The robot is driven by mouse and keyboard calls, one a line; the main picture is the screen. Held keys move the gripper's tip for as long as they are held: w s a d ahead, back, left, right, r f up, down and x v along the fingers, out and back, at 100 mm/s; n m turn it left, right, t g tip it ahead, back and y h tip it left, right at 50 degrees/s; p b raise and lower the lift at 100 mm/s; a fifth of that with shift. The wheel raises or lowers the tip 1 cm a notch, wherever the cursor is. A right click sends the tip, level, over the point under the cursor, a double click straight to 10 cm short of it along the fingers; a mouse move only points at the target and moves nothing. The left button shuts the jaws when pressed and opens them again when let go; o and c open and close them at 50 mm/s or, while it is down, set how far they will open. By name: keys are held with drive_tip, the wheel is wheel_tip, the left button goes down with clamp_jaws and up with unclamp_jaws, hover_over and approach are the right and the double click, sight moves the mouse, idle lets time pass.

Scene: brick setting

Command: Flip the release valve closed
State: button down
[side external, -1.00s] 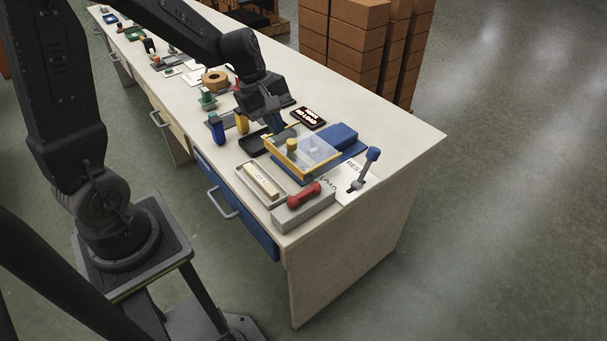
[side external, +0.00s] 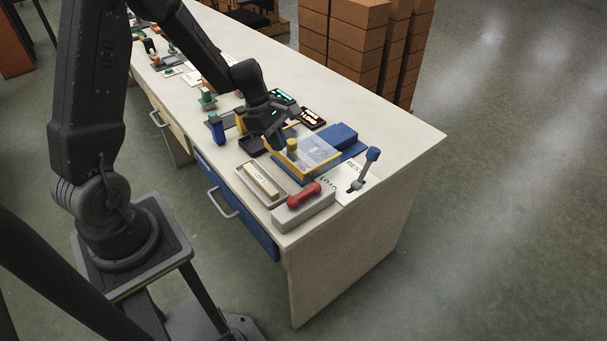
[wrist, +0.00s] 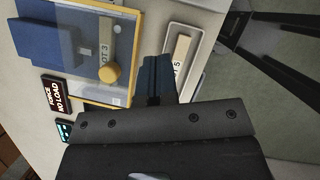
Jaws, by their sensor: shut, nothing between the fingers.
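A lever with a blue knob (side external: 372,154) stands tilted on a printed white plate (side external: 352,183) near the right end of the bench. Its printed words are partly hidden. A red handle (side external: 303,195) lies on a grey block (side external: 304,210) at the front edge. No label shows which of these is the release valve. My gripper (side external: 281,148) is low beside the yellow-framed clear guard (side external: 316,150), away from both. In the wrist view its dark fingers (wrist: 156,80) are shut and empty, between the guard and a tray. Neither lever nor red handle shows there.
The guard has a yellow knob (side external: 292,146) and a blue block (side external: 342,136) behind it. A tray (side external: 244,170) with a labelled bar (side external: 261,180) lies in front. A dark display (side external: 312,118), a lit display (side external: 281,97) and a blue bottle-like item (side external: 217,130) stand nearby.

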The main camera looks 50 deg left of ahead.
sight(319, 188)
drive_tip(key=x, duration=0.8)
drive_tip(key=shift+d+f, duration=0.15)
drive_tip(key=shift+f, duration=0.1)
drive_tip(key=shift+w+d, duration=0.2)
drive_tip(key=shift+d, duration=0.35)
drive_tip(key=shift+w+d, duration=0.25)
drive_tip(key=shift+d, duration=0.3)
drive_tip(key=shift+w+d, duration=0.35)
drive_tip(key=shift+d, duration=0.4)
